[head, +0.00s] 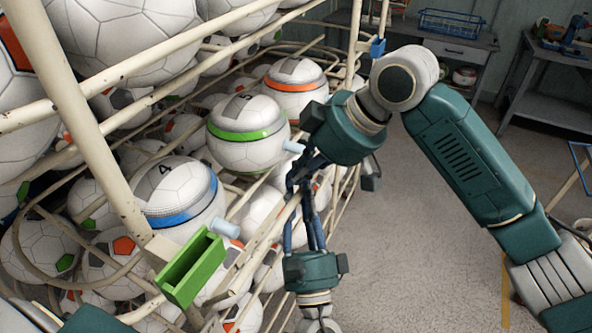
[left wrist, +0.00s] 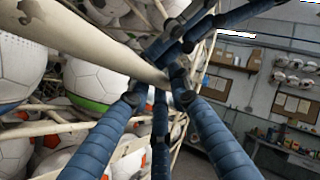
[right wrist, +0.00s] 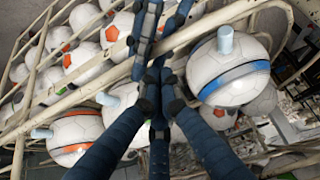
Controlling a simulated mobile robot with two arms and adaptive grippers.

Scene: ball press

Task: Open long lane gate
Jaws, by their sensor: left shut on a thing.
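A long cream bar of the ball rack (head: 262,238) slopes up in front of the balls; I cannot tell how far the gate itself extends. My left gripper (head: 302,212) reaches up from below in the head view. Its blue fingers close around the cream bar (left wrist: 130,62) in the left wrist view. My right gripper (head: 302,172) comes down from the upper right, its fingers crowded against the left fingers. In the right wrist view its fingertips (right wrist: 163,88) sit close together beside the cream bar (right wrist: 85,88); whether they hold it is hidden.
Numbered balls with blue (head: 180,190), green (head: 247,132) and orange (head: 294,88) bands sit just behind the bar. A green open box (head: 190,268) is fixed at the near post. Workbenches (head: 450,50) stand at the back. Open grey floor (head: 420,260) lies to the right.

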